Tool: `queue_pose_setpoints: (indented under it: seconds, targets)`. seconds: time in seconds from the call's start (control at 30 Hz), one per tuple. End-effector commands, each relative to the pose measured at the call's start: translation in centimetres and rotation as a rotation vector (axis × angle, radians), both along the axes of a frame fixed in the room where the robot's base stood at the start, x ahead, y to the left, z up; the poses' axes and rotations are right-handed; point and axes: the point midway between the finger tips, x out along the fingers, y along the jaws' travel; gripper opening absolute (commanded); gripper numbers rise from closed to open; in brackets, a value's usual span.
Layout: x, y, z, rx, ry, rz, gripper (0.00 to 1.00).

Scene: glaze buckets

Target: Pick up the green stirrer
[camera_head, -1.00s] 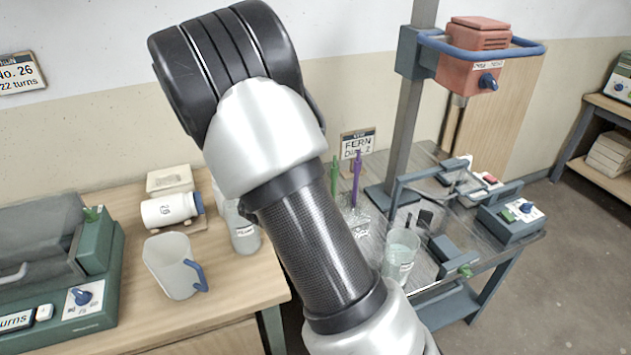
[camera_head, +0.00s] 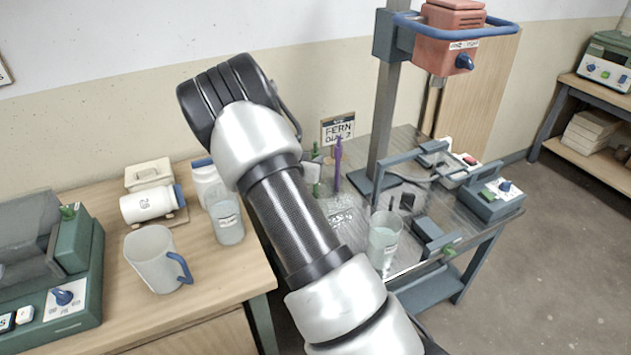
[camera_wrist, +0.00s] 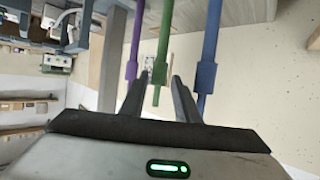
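The green stirrer (camera_wrist: 162,55) stands between a purple stirrer (camera_wrist: 133,45) and a blue stirrer (camera_wrist: 206,55) in the wrist view. My gripper (camera_wrist: 161,82) is open, with one finger on each side of the green stirrer's near end and a visible gap to each finger. In the head view a short green piece of the stirrer (camera_head: 316,189) shows beside my arm, left of the purple stirrer (camera_head: 337,165). The rest of the green stirrer is mostly hidden there, and the blue one is hidden by my arm.
A clear cup (camera_head: 383,242) stands on the grey bench (camera_head: 350,245), near a post with a red mixer head (camera_head: 450,40). A sign (camera_head: 338,130) stands behind the stirrers. A jug (camera_head: 153,262) and jars sit on the wooden table at left.

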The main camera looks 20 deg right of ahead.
Motion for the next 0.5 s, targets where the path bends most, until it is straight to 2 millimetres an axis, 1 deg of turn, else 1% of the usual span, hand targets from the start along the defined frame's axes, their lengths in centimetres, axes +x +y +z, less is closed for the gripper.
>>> queue_pose_setpoints:
  seconds: [0.03,0.2,0.3,0.5]
  targets:
    - [0.4,-0.7,-0.4,-0.001,0.001,-0.003,0.29]
    - [2.0,-2.2,-1.4,0.0,0.0,-0.003,0.29]
    - [2.5,-2.6,-1.7,0.001,0.0,-0.001,0.29]
    - [2.6,-2.7,-1.7,0.001,0.0,-0.001,0.29]
